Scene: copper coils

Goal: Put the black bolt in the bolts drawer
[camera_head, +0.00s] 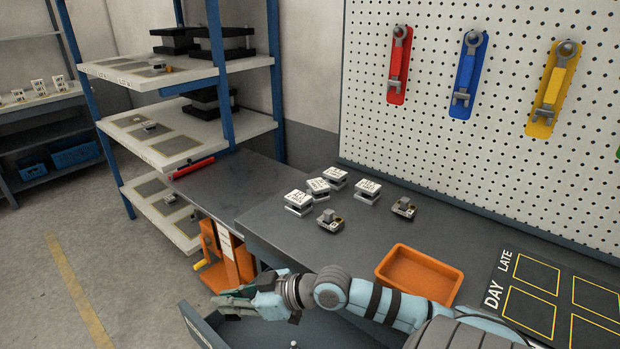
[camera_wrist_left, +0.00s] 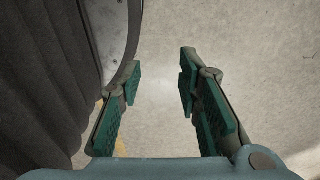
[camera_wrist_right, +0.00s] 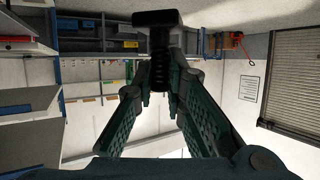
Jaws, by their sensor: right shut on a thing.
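The black bolt (camera_wrist_right: 157,20) shows in the right wrist view, its wide head at the top and its threaded shank between my fingertips. My right gripper (camera_wrist_right: 160,75) is shut on it. In the head view my right gripper (camera_head: 232,304) is over an open drawer (camera_head: 199,328) at the lower left of the bench. The bolt cannot be made out there. The drawer's inside is partly hidden by my right arm, and its label is unreadable. My left gripper (camera_wrist_left: 161,75) is open and empty in the left wrist view, above the floor; it is outside the head view.
The bench (camera_head: 300,245) carries several white labelled blocks (camera_head: 318,186), small metal parts (camera_head: 330,221) and an orange tray (camera_head: 420,273). An orange stand (camera_head: 229,255) is beside the drawer. Shelves (camera_head: 160,75) stand at the left, and wrenches hang on the pegboard (camera_head: 510,90).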

